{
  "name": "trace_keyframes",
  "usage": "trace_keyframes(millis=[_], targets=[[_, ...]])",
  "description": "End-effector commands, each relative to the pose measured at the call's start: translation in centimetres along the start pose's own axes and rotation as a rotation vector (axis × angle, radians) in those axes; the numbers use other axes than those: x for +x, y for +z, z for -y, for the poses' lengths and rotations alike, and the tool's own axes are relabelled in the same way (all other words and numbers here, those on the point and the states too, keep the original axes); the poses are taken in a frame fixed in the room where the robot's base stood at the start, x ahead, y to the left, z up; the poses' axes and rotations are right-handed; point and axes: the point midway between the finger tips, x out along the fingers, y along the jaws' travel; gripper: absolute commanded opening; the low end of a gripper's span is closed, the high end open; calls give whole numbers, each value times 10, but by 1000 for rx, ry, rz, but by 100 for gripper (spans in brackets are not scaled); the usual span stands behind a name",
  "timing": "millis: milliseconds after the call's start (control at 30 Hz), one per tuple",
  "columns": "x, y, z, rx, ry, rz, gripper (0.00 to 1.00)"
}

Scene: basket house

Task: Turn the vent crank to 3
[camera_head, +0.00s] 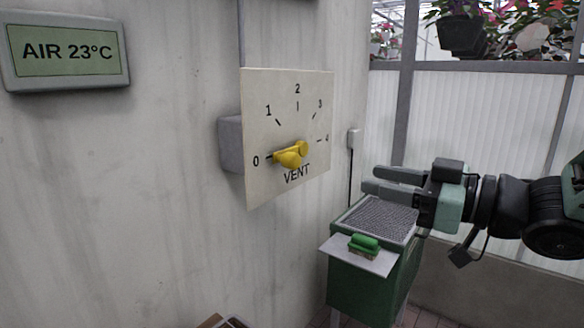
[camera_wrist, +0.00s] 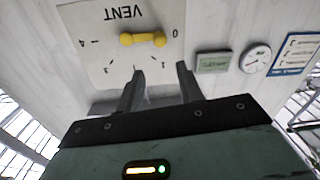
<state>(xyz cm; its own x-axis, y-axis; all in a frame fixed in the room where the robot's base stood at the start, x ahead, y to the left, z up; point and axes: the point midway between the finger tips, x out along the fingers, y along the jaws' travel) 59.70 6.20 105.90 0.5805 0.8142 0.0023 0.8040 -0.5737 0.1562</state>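The vent panel (camera_head: 260,120) is a cream plate on the wall with marks 0 to 4 and the word VENT; in the wrist view (camera_wrist: 85,60) it appears upside down. Its yellow crank (camera_head: 291,155) points left toward the 0 mark. My gripper (camera_head: 369,180) is to the right of the panel, fingers pointing left, clear of the crank. In the wrist view its two dark fingers (camera_wrist: 160,69) are apart with nothing between them.
A green cabinet (camera_head: 365,285) with a mesh top stands below my gripper, with a green-handled brush (camera_head: 364,243) on its front shelf. A clock (camera_wrist: 255,58) is on the wall. Space between gripper and panel looks clear.

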Motion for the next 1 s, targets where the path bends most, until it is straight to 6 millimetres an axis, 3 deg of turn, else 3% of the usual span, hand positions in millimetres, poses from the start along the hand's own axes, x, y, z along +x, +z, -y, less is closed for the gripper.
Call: trace_keyframes(millis=[800, 1000], targets=[[56, -6, 0, 1, 0, 7, 37], [101, -1, 1, -4, -3, 2, 37]])
